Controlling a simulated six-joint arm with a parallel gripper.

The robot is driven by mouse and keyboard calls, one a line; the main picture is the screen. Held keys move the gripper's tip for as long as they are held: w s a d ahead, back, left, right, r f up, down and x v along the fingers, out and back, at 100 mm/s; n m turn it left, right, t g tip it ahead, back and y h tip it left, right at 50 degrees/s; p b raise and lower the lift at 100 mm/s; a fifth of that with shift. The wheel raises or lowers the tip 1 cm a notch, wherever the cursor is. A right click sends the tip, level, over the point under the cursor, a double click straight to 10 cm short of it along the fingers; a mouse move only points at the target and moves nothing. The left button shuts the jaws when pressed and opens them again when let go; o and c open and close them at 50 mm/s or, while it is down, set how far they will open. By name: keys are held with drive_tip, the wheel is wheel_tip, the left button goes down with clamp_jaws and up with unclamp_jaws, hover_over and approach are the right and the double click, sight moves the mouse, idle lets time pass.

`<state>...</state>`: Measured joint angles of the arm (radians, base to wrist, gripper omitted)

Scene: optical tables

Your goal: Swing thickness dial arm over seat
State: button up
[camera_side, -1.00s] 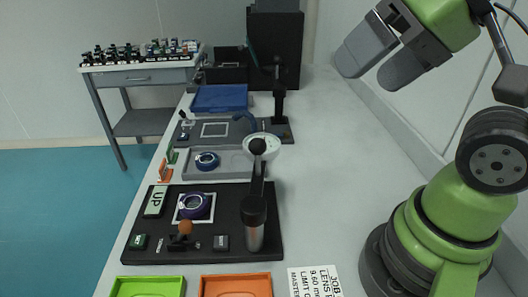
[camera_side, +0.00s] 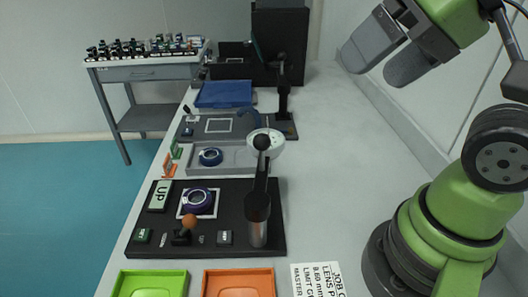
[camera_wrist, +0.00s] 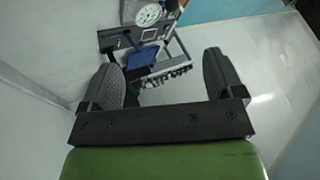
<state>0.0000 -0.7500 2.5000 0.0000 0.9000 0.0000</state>
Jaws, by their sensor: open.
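On the near black base plate (camera_side: 225,244), the black dial arm (camera_side: 261,183) runs back from the top of a silver post (camera_side: 257,236). A black ball knob (camera_side: 262,142) shows near its far end, in front of a pale round dial (camera_side: 277,149). The arm lies to the right of the seat, a white-outlined square (camera_side: 183,212) holding a purple ring (camera_side: 198,201), and is not over it. My gripper (camera_side: 374,64) is open and empty, high above the bench to the right of the arm, well apart from it. In the wrist view its fingers (camera_wrist: 165,78) are spread.
A brown-knobbed lever (camera_side: 189,222) stands in front of the seat. A green tray (camera_side: 150,274) and orange tray (camera_side: 238,274) sit at the front, beside a printed card (camera_side: 316,280). A grey tray (camera_side: 233,158) and another station lie behind. The bench right of the plate is clear.

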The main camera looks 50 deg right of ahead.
sight(252, 145)
drive_tip(key=c, duration=0.4)
drive_tip(key=shift+w+f+g, duration=0.15)
drive_tip(key=shift+f+g, duration=0.05)
drive_tip(key=shift+g, duration=0.1)
drive_tip(key=shift+c, duration=0.7)
drive_tip(key=w+d+f+m+g+y, duration=0.3)
drive_tip(key=w+f+m+y, duration=1.15)
drive_tip(key=m, duration=0.45)
drive_tip(key=shift+n+y, duration=0.3)
drive_tip(key=shift+y, duration=0.25)
drive_tip(key=x, duration=0.3)
drive_tip(key=s+x, duration=0.1)
drive_tip(key=x, duration=0.2)
drive_tip(key=s+x, duration=0.1)
drive_tip(key=x, duration=0.2)
drive_tip(key=shift+a+f, duration=0.2)
drive_tip(key=shift+a, duration=0.2)
clamp_jaws()
